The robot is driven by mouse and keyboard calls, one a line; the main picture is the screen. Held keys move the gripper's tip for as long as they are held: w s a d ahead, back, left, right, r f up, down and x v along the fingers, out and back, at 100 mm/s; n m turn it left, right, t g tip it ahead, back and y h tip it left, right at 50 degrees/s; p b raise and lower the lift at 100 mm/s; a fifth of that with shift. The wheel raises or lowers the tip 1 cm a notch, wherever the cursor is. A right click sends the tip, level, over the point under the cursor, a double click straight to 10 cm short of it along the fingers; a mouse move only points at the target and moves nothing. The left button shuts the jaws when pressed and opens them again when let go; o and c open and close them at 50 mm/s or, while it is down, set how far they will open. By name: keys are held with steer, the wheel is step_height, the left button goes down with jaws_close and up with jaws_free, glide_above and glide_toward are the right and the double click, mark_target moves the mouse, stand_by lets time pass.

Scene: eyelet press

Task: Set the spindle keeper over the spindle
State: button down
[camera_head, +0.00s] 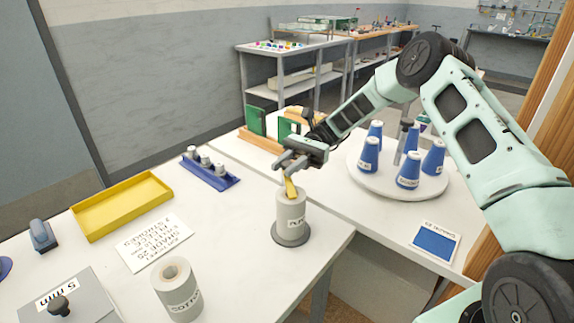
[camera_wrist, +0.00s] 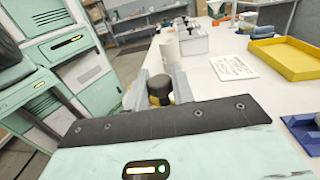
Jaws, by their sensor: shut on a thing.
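My gripper (camera_head: 290,162) is over the near table, its fingers closed on a small piece. In the wrist view my gripper (camera_wrist: 159,92) has a dark, round-topped piece (camera_wrist: 160,86) between its fingers; it looks like the spindle keeper. In the head view a yellow part (camera_head: 291,188) shows between the fingertips and the top of a pale labelled reel (camera_head: 290,212). The reel stands upright on a dark round base (camera_head: 291,236). No spindle shows clearly; the reel and gripper may hide it. I cannot tell whether the held piece touches the reel.
A second reel (camera_head: 178,292) stands at the front. A yellow tray (camera_head: 122,205), a blue rack (camera_head: 210,174) and a printed card (camera_head: 154,243) lie to the left. A round turntable (camera_head: 372,180) with several blue cones is to the right. Green upright panels (camera_head: 257,120) stand behind.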

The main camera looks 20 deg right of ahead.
steer(key=c, duration=1.2)
jaws_free()
steer(key=b+v, duration=0.2)
steer(key=v, duration=1)
steer(key=shift+b, duration=0.35)
steer(key=shift+d, duration=0.1)
